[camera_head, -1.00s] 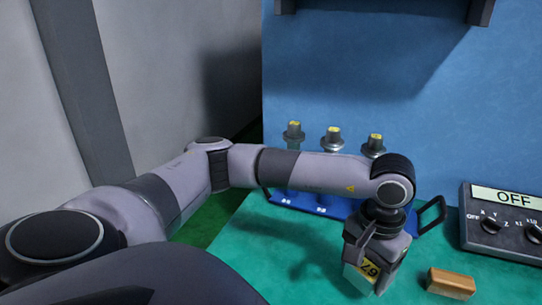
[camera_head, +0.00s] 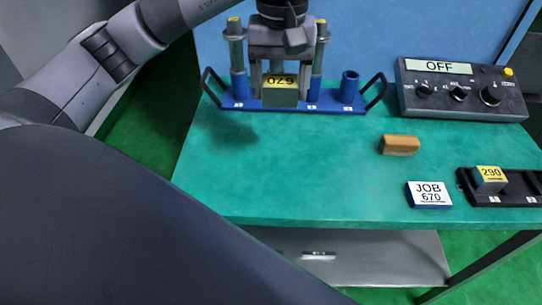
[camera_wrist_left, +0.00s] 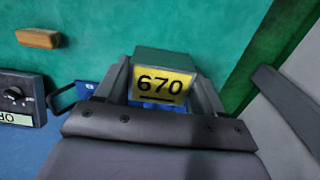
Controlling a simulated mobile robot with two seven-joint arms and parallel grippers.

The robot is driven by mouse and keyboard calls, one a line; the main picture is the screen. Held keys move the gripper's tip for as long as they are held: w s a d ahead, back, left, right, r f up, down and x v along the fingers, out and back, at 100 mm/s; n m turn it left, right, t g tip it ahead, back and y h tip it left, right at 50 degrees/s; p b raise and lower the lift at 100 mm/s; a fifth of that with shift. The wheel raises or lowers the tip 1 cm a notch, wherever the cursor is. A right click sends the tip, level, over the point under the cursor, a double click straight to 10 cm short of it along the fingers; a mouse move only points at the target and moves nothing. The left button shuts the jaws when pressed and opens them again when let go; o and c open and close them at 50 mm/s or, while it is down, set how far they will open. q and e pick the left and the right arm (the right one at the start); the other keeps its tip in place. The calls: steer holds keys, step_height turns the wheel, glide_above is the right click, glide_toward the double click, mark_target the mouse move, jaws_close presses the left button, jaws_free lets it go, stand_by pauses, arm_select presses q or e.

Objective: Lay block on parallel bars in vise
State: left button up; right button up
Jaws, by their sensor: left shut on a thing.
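A block with a yellow label reading 670 (camera_head: 281,92) is held by my left gripper (camera_head: 280,80), in front of the blue rack at the back of the table. The label appears upside down in the head view. In the left wrist view the block (camera_wrist_left: 162,82) sits between the two fingers (camera_wrist_left: 165,92), which are shut on it. The block appears to be above the table; its exact height is hard to tell. The vise and parallel bars are not in view. My right gripper is not in view.
A blue rack (camera_head: 235,104) with handles holds tool holders (camera_head: 236,45). A control box reading OFF (camera_head: 450,85), a wooden block (camera_head: 400,145), a JOB 670 card (camera_head: 429,194) and a black tray (camera_head: 518,198) with a 290 block (camera_head: 489,178) are right. The green table's (camera_head: 290,170) middle is clear.

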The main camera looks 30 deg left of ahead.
arm_select(q)
glide_above(278, 169)
step_height(278, 169, down, 13)
steer(key=shift+a+f+b, duration=0.1)
steer(key=shift+b, duration=0.25)
step_height(278, 169, down, 5)
steer(key=shift+w+f, duration=0.1)
steer(key=shift+f, duration=0.2)
steer(key=o, duration=1.4)
steer(key=shift+r, duration=0.1)
